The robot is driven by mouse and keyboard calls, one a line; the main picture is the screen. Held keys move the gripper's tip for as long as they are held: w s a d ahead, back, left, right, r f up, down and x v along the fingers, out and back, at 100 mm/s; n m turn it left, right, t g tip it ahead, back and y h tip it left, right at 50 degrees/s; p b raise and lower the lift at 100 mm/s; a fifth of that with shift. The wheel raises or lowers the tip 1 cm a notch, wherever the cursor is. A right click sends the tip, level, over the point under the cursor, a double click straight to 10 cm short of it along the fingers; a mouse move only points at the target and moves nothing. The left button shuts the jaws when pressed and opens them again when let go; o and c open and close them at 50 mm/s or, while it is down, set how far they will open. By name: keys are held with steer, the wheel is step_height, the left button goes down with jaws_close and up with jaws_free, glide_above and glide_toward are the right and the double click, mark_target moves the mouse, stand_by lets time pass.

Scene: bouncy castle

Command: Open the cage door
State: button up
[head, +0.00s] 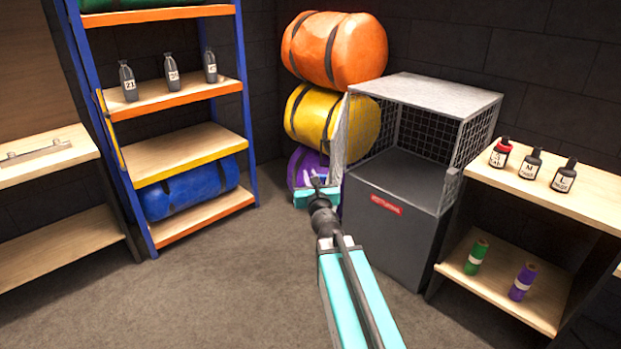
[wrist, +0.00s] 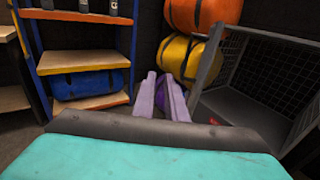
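The cage (head: 440,92) sits on a grey cabinet with a red label, with mesh sides and a pale top. Its front stands open, and the inside looks empty. The cage door (head: 339,135) appears as a narrow mesh panel, seen nearly edge-on, swung out at the cage's front left. In the wrist view the cage (wrist: 262,34) is at the right, and the door (wrist: 208,62) shows as a slanted grey frame. My gripper (head: 316,184) is low and left of the door. Its two pale fingers (wrist: 160,76) are slightly apart with nothing between them; contact with the door is not visible.
Orange (head: 335,48), yellow (head: 330,117) and purple (head: 306,168) bags are stacked behind my gripper, left of the cage. A blue-framed shelf (head: 190,145) stands left. A wooden shelf (head: 575,188) with bottles adjoins the cabinet's right. Floor (head: 215,285) is clear at front left.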

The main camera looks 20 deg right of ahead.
steer(key=shift+a+f, duration=0.25)
steer(key=shift+f, duration=0.05)
jaws_close()
steer(key=s+a+f+n+g+y, duration=0.2)
steer(key=a+f+n+y, duration=0.2)
steer(key=a+f+n, duration=0.45)
steer(key=s+a+f+n+g+y, duration=0.25)
steer(key=a+f+n, duration=0.3)
steer(key=f, duration=0.55)
steer(key=s+a+f+n+g+y, duration=0.1)
steer(key=s+a+f+n+g, duration=0.25)
steer(key=s+f, duration=0.3)
steer(key=s+a+f+n+g+y, duration=0.1)
steer(key=s+a+f+n+g, duration=0.1)
steer(key=s+f+n, duration=0.45)
steer(key=s+a+f+n+g, duration=0.2)
steer(key=s+a+f, duration=0.15)
steer(key=f, duration=0.55)
steer(key=s+d+f+n+g+h, duration=0.1)
steer(key=s+d+f+n+g, duration=0.1)
steer(key=s, duration=0.8)
steer(key=s+d+f+n+g+h, duration=0.2)
steer(key=s+f+n+g, duration=0.3)
steer(key=s, duration=0.5)
steer(key=s+d+f+n+g+h, duration=0.1)
steer(key=s+f+n, duration=0.4)
steer(key=s, duration=0.6)
steer(key=shift+d+f+g, duration=0.65)
steer(key=shift+d+g, duration=0.15)
steer(key=shift+g, duration=0.4)
